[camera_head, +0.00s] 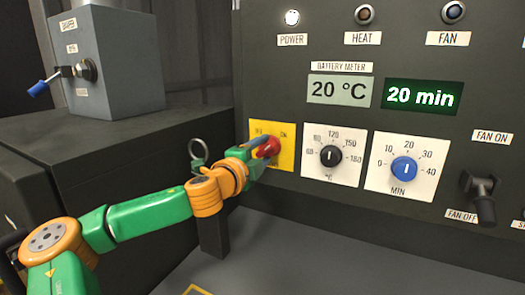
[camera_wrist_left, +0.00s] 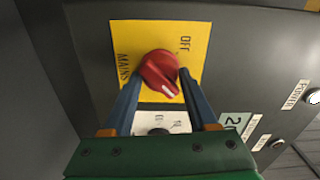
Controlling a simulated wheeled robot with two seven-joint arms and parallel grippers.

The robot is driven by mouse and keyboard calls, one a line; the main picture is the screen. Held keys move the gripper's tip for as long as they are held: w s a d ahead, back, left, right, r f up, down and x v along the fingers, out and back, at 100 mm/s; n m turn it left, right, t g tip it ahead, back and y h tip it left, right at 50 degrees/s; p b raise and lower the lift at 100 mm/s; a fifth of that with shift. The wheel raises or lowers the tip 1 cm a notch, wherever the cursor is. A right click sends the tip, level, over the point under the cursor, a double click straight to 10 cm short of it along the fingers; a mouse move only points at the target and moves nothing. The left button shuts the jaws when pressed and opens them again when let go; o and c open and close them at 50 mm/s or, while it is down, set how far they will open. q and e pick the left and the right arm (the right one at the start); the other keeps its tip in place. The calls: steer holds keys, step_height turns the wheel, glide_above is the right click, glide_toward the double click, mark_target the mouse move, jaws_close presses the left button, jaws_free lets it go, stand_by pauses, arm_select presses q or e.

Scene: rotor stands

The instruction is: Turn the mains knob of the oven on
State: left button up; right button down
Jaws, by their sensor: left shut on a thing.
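The red mains knob (camera_head: 269,147) sits on a yellow plate (camera_head: 287,158) on the dark oven panel. My left gripper (camera_head: 262,149) reaches it from the left and is shut on it. In the left wrist view, the two blue fingers of my left gripper (camera_wrist_left: 158,78) lie on either side of the red knob (camera_wrist_left: 160,66). The knob's white mark points down and slightly right there, away from the OFF label. OFF and MAINS are readable on the yellow plate (camera_wrist_left: 135,38). The ON label shows in the head view. My right gripper is out of view.
The power lamp (camera_head: 292,17) glows white. The displays read 20 °C (camera_head: 340,90) and 20 min (camera_head: 423,96). A temperature dial (camera_head: 331,156), a blue timer dial (camera_head: 404,167) and a fan lever (camera_head: 481,195) lie to the right. A grey damper box (camera_head: 110,60) stands at left.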

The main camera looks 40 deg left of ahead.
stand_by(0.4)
arm_select(q)
steer(key=o, duration=1.4)
steer(key=b+v, duration=0.1)
steer(key=b, duration=0.1)
steer(key=b+v, duration=0.1)
steer(key=b, duration=0.1)
steer(key=shift+s+d+f, duration=0.1)
steer(key=shift+s+f, duration=0.25)
steer(key=shift+s, duration=0.05)
steer(key=v, duration=0.1)
steer(key=b+v, duration=0.1)
steer(key=v, duration=0.2)
steer(key=shift+s+r, duration=0.1)
steer(key=shift+r, duration=0.25)
